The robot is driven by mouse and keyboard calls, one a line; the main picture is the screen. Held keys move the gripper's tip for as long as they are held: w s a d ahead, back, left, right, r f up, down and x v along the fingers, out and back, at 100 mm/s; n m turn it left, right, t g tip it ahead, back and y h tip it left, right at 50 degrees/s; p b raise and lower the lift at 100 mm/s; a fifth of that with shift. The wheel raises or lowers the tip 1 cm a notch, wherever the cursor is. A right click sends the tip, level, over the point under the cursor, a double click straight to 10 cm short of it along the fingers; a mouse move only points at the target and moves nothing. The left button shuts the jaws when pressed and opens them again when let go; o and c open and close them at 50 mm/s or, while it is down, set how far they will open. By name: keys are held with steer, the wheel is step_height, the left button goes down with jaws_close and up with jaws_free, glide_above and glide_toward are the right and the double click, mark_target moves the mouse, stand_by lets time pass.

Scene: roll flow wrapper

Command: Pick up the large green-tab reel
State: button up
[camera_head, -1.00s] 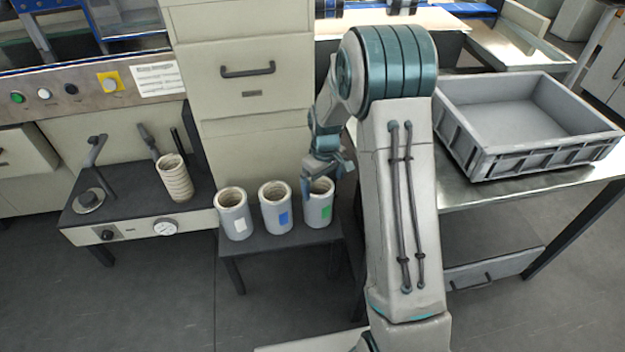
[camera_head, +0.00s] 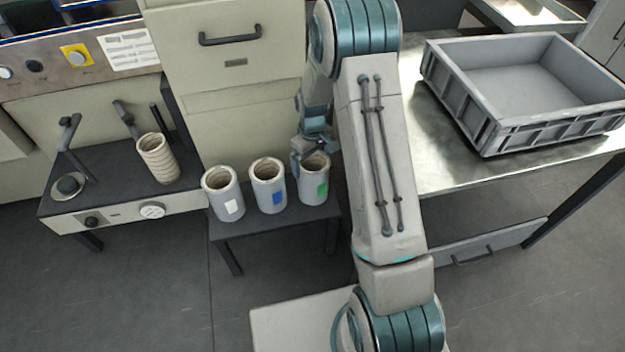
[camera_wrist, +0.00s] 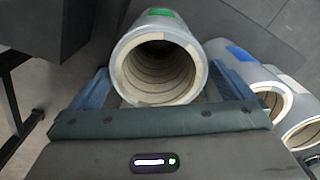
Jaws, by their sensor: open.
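The large green-tab reel (camera_head: 314,184) is a grey-white hollow cylinder standing upright at the right end of a row on a small dark table. My gripper (camera_head: 303,157) is at its top rim in the head view, partly hidden by my arm. In the wrist view, the reel (camera_wrist: 158,62) shows its open ringed bore and green tab between the two blue fingers of my gripper (camera_wrist: 162,88). The fingers are spread to either side of the reel. I cannot tell whether they touch it.
A blue-tab reel (camera_head: 268,187) and a white-tab reel (camera_head: 223,195) stand left of it on the small table (camera_head: 272,222). A beige ribbed roll (camera_head: 158,160) stands on a dark-topped unit at left. A grey crate (camera_head: 505,130) sits on the metal bench at right.

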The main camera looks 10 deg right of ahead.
mark_target(314, 170)
step_height(314, 170, down, 6)
steer(key=shift+s+d+r+b, duration=0.15)
steer(key=shift+r+b, duration=0.1)
steer(key=shift+b, duration=0.9)
steer(key=shift+r, duration=0.15)
steer(key=c, duration=1)
steer(key=shift+c, duration=0.2)
steer(key=shift+r, duration=0.1)
